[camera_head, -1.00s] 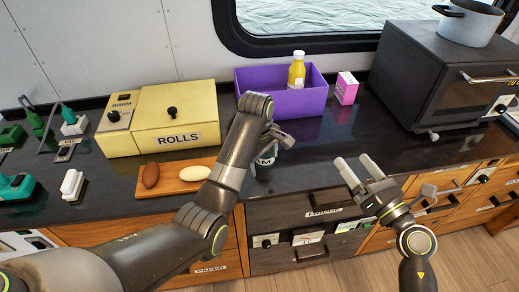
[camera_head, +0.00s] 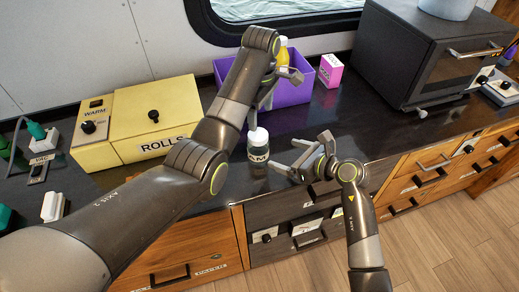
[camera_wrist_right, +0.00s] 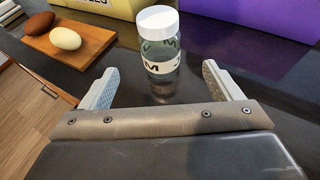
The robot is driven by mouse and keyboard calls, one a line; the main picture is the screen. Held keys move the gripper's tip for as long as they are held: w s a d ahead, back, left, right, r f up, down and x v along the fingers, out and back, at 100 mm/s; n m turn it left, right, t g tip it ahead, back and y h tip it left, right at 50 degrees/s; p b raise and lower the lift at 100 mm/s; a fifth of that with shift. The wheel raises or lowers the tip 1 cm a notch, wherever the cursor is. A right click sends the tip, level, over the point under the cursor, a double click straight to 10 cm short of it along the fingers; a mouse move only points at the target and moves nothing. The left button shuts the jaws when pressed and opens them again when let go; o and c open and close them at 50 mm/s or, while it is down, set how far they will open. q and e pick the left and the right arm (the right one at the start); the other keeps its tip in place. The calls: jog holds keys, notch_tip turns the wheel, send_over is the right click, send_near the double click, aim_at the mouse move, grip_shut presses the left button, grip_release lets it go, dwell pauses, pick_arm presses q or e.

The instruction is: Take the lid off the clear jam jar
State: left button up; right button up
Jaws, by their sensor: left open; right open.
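The clear jam jar (camera_head: 258,157) stands upright on the dark counter, with its white lid (camera_head: 258,135) on top. In the right wrist view the jar (camera_wrist_right: 160,58) is see-through with a partly visible label, and the lid (camera_wrist_right: 158,20) sits on it. My right gripper (camera_head: 298,154) is open, to the right of the jar at about its height. Its fingertips (camera_wrist_right: 159,72) point at the jar, which lies just ahead and between them. My left gripper (camera_head: 272,97) is open and empty above and behind the lid, fingers pointing down. My left arm partly hides it.
The yellow rolls box (camera_head: 155,115) and a wooden board (camera_wrist_right: 88,38) with two rolls are left of the jar. A purple bin (camera_head: 292,95) holding a yellow bottle (camera_head: 284,50) stands behind. A pink carton (camera_head: 330,70) and a dark oven (camera_head: 415,60) stand right. Counter near the jar is clear.

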aim_at(266, 147)
pick_arm(q)
jog(key=shift+w+a+f, duration=0.25)
jog(key=shift+w+a, duration=0.15)
jog(key=shift+a, duration=0.15)
pick_arm(e)
jog(key=x, duration=0.7)
jog(key=shift+a, duration=0.15)
pick_arm(q)
jog(key=shift+s+d+r, duration=0.1)
jog(key=shift+d, duration=0.05)
pick_arm(e)
jog(key=shift+w+a+f, duration=0.2)
jog(key=shift+w+a, duration=0.1)
jog(key=shift+x, duration=1.95)
jog(key=shift+d, duration=0.1)
